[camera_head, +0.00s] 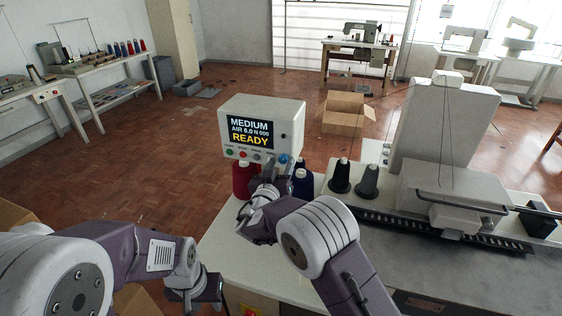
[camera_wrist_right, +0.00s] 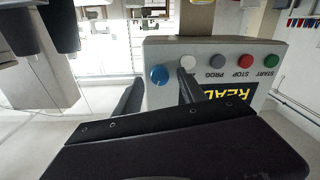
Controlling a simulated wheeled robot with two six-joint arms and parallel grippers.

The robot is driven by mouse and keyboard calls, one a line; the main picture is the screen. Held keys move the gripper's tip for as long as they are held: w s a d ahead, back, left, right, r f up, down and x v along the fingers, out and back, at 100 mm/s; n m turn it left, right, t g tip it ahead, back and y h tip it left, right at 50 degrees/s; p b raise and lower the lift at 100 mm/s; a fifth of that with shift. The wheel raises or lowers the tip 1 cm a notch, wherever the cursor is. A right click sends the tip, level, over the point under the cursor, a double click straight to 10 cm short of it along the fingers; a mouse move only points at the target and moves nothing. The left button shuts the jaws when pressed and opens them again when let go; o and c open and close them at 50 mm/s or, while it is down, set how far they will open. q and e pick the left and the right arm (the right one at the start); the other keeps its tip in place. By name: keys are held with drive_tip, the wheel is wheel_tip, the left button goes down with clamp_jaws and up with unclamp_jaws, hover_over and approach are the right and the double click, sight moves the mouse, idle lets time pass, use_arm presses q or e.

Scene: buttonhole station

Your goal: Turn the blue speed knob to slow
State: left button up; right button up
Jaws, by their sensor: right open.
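The blue speed knob (camera_head: 284,159) is at the right end of the control row on the white control box (camera_head: 291,118), whose screen (camera_head: 251,133) reads MEDIUM, AIR 6.0 and READY. My right gripper (camera_head: 278,168) is just in front of the box's lower edge, close to the knob. In the right wrist view, upside down, the blue knob (camera_wrist_right: 159,75) shows between the two spread dark fingers. I cannot tell whether either finger touches the knob. My left gripper (camera_head: 197,294) is low over the floor left of the table, far from the knob.
Grey (camera_wrist_right: 216,60), red (camera_wrist_right: 245,61) and green (camera_wrist_right: 271,61) buttons line up beside the knob. Thread cones, red (camera_head: 241,180) and black (camera_head: 339,176), stand near the box. The sewing machine (camera_head: 437,185) fills the table's right side. The table's front left (camera_head: 225,250) is clear.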

drive_tip(key=shift+w, duration=0.2)
clamp_jaws()
drive_tip(key=shift+f+n+b, duration=0.15)
drive_tip(key=shift+n+b, duration=0.15)
drive_tip(key=shift+b, duration=0.4)
drive_tip(key=n+b, duration=0.6)
drive_tip(key=b, duration=0.2)
drive_tip(key=shift+n+b, duration=0.45)
drive_tip(key=shift+n, duration=0.15)
drive_tip(key=n+b, duration=0.1)
drive_tip(key=n, duration=0.1)
drive_tip(key=shift+n+g, duration=0.3)
drive_tip(key=n+b, duration=0.1)
drive_tip(key=n, duration=0.1)
drive_tip(key=shift+a+n, duration=0.1)
drive_tip(key=shift+n, duration=0.2)
drive_tip(key=n, duration=0.2)
drive_tip(key=shift+n, duration=0.3)
drive_tip(key=n, duration=0.2)
drive_tip(key=shift+n+h, duration=0.3)
drive_tip(key=shift+h, duration=0.1)
drive_tip(key=n+p, duration=0.2)
drive_tip(key=n, duration=0.2)
drive_tip(key=n+p, duration=0.2)
drive_tip(key=n, duration=0.2)
drive_tip(key=shift+n+h, duration=0.3)
drive_tip(key=shift+n, duration=0.1)
